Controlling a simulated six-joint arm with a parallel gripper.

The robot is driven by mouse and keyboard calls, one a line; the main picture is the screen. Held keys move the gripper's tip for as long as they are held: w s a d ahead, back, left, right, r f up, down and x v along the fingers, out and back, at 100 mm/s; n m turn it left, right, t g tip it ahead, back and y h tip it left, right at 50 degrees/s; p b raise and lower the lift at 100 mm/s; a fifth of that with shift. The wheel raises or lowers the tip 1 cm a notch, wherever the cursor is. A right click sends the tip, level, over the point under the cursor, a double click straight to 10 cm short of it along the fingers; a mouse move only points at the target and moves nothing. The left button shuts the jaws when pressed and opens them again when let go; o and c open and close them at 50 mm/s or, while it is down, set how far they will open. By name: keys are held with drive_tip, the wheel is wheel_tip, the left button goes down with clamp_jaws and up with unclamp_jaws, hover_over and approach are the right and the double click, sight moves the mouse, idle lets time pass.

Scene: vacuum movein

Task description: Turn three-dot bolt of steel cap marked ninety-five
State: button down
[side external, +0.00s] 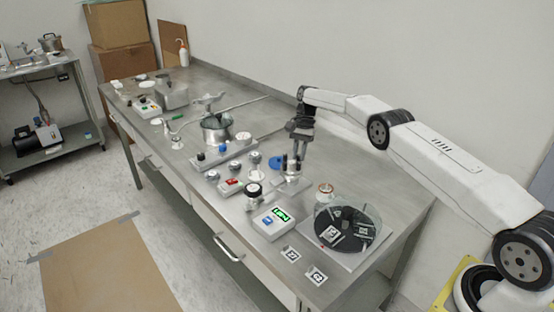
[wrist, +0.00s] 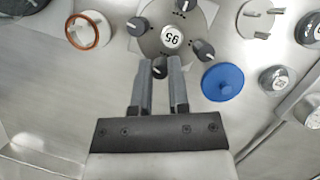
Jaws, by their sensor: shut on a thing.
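The steel cap (wrist: 172,40) lies under my gripper in the wrist view, with a white round label reading 95, seen upside down. Several dark knob-like bolts stand around its edge: one at left (wrist: 137,27), one at top (wrist: 184,5), one at right (wrist: 204,50), and the near bolt (wrist: 160,67) between my fingertips. Dot marks by the bolts are too small to count surely. My gripper (wrist: 160,64) is shut on the near bolt. In the side view my gripper (side external: 293,162) points down over the cap (side external: 289,184), partly hiding it.
A blue disc (wrist: 222,81) lies right of the cap in the wrist view. A jar with an orange rim (wrist: 90,30) stands left of it. In the side view a display box (side external: 271,222), a round black plate (side external: 346,230) and several small numbered caps crowd the bench.

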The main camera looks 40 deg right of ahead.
drive_tip(key=c, duration=0.6)
unclamp_jaws()
drive_tip(key=shift+r, duration=0.1)
drive_tip(key=shift+r, duration=1.45)
drive_tip(key=s+a+r, duration=0.2)
drive_tip(key=s+r, duration=0.8)
drive_tip(key=s, duration=0.3)
drive_tip(key=shift+s+a, duration=0.35)
drive_tip(key=shift+s, duration=0.05)
